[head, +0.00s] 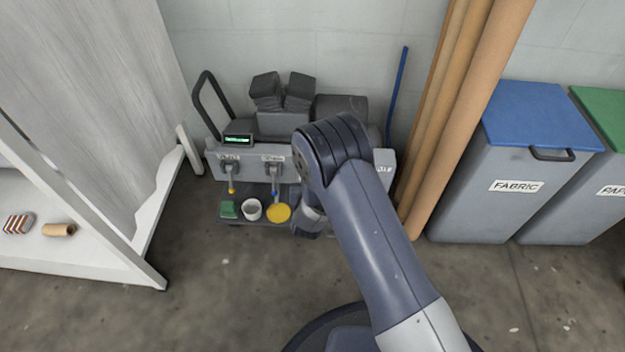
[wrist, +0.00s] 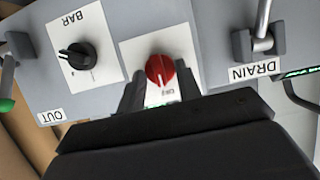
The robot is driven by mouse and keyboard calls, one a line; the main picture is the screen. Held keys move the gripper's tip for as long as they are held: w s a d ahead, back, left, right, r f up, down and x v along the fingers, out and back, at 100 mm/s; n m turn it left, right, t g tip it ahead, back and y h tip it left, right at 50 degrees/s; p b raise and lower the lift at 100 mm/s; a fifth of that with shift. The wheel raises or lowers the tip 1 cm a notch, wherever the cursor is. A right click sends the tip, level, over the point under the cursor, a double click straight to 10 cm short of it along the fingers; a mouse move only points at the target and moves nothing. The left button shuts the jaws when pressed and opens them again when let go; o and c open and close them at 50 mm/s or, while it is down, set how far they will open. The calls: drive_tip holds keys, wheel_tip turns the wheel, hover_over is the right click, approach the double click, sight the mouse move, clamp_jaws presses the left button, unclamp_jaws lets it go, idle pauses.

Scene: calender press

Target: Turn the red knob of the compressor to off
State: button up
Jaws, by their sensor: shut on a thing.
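The compressor (head: 233,165) stands against the back wall in the head view; its red knob is hidden there behind my arm. In the wrist view, which shows the panel upside down, the red knob (wrist: 160,69) sits on a white plate (wrist: 180,42). My gripper (wrist: 159,74) has one finger on each side of the knob and is shut on it. A pale mark on the knob points toward the bottom of the picture, where a small, partly hidden label, apparently OFF, shows.
A black BAR knob (wrist: 80,55) is to the left and a DRAIN lever (wrist: 262,42) to the right in the wrist view. Cardboard tubes (head: 465,110) and a FABRIC bin (head: 490,210) stand right of the compressor. A white-framed bench (head: 75,255) stands left.

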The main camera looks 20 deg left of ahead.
drive_tip(key=o, duration=1)
drive_tip(key=p+v, duration=0.4)
drive_tip(key=v, duration=0.7)
drive_tip(key=shift+f, duration=0.1)
drive_tip(key=shift+w, duration=0.1)
drive_tip(key=b+x, duration=0.4)
drive_tip(key=x, duration=0.6)
drive_tip(key=shift+w+f, duration=0.15)
drive_tip(key=shift+w, duration=0.2)
drive_tip(key=shift+a, duration=0.1)
